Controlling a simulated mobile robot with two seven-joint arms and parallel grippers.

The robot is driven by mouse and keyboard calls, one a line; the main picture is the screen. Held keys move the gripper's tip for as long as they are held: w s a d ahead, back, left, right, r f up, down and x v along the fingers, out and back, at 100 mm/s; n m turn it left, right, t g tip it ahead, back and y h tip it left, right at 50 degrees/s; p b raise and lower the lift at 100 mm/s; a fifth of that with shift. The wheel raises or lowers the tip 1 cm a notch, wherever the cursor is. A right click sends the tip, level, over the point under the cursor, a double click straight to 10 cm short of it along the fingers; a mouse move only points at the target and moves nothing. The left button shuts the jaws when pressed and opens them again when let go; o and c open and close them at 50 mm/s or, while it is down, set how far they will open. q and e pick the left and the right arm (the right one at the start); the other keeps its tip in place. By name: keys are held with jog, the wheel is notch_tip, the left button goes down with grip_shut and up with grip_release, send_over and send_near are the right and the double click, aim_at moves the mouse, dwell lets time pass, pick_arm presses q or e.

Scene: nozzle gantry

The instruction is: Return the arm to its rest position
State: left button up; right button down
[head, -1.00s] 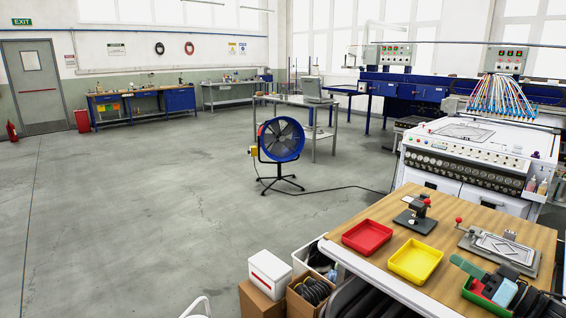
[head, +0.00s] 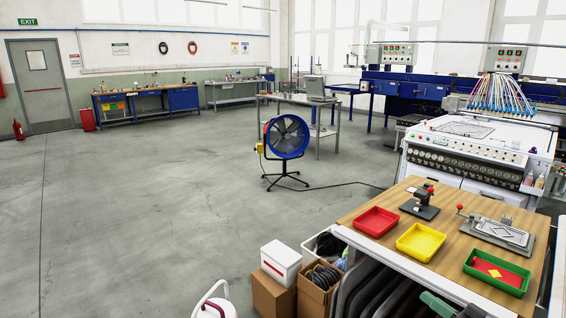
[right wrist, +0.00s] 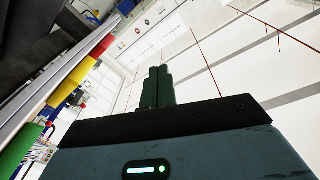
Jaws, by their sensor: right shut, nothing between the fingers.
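My right gripper (head: 434,302) shows only in part at the bottom of the head view, in front of the table's near edge and left of the green tray. In the right wrist view its two dark green fingers (right wrist: 157,86) are together, with nothing between them. The green tray (head: 497,287) sits at the right front of the wooden table and holds a flat red piece with a yellow diamond (head: 495,270). My left gripper is not in view.
The wooden table (head: 455,250) bears a red tray (head: 376,222), a yellow tray (head: 420,244), a small black press (head: 420,205) and a metal fixture (head: 497,232). Boxes (head: 281,262) stand left of the table. The floor around the blue fan (head: 287,137) is mostly open.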

jog(key=s+a+f+g+h, duration=0.1)
jog(key=s+a+f+h, duration=0.1)
jog(key=s+a+f, duration=0.5)
jog(key=s+a+f+h, duration=0.3)
jog(key=s+a+f, duration=0.2)
jog(key=s+f, duration=0.45)
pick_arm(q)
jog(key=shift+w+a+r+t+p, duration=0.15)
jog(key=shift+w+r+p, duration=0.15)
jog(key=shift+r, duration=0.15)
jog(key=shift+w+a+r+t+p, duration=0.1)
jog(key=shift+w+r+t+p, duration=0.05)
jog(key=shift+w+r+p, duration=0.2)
pick_arm(e)
jog(key=s+f+g+h, duration=0.2)
jog(key=s+f, duration=0.2)
jog(key=s, duration=0.6)
jog(key=s+a+f+g+h, duration=0.1)
jog(key=s+f+g+h, duration=0.1)
jog(key=s, duration=0.9)
notch_tip(320, 180, down, 2)
jog(key=shift+s+a+f+g, duration=0.2)
jog(key=shift+s+a+g, duration=0.1)
jog(key=shift+g, duration=0.4)
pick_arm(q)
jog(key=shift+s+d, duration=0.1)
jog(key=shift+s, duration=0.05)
pick_arm(e)
jog(key=shift+w, duration=0.1)
